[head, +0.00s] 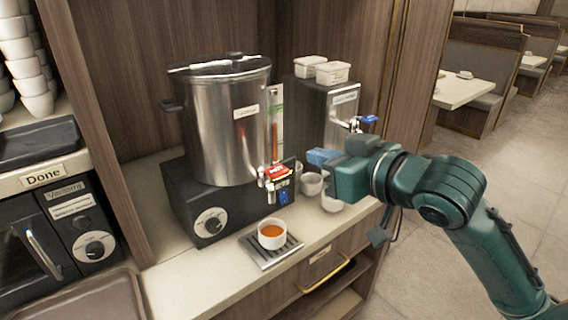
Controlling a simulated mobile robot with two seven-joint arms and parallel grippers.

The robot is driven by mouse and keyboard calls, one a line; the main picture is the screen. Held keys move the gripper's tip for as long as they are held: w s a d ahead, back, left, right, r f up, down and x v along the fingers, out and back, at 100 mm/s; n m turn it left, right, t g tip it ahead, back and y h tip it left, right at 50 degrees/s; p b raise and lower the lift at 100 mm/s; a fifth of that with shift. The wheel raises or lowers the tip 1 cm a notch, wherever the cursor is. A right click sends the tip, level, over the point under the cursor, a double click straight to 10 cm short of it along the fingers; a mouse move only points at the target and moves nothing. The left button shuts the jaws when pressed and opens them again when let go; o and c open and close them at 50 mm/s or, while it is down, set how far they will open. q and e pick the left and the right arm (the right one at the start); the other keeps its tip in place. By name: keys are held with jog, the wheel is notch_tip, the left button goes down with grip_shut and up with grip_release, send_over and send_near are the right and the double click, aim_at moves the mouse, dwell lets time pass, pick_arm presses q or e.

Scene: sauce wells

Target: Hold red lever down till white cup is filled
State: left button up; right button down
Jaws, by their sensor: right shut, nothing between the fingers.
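The red lever (279,173) sits on the tap at the front of a large steel urn (225,120). The white cup (271,244) stands upright on a drip tray (262,259) below the tap. It holds orange-brown liquid, and I cannot make out a stream from the spout. My right gripper (319,157) is shut and empty. Its blue fingertips are up and to the right of the lever, apart from it in the picture. My left gripper is not in view.
A second steel dispenser with a blue lever (369,119) stands behind my right gripper. Small white cups (311,184) sit on the counter below the gripper. Stacked white cups (22,60) and a black oven (60,235) are at the left.

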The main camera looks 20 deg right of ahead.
jog(key=p, duration=0.2)
send_over(270, 170)
jog(key=s+d, duration=0.2)
jog(key=s, duration=0.1)
notch_tip(270, 170, down, 2)
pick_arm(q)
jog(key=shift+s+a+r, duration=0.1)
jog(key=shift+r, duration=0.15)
pick_arm(e)
jog(key=f, duration=0.4)
jog(key=shift+w+d+f, duration=0.15)
jog(key=shift+w+f, duration=0.05)
jog(key=shift+f, duration=0.1)
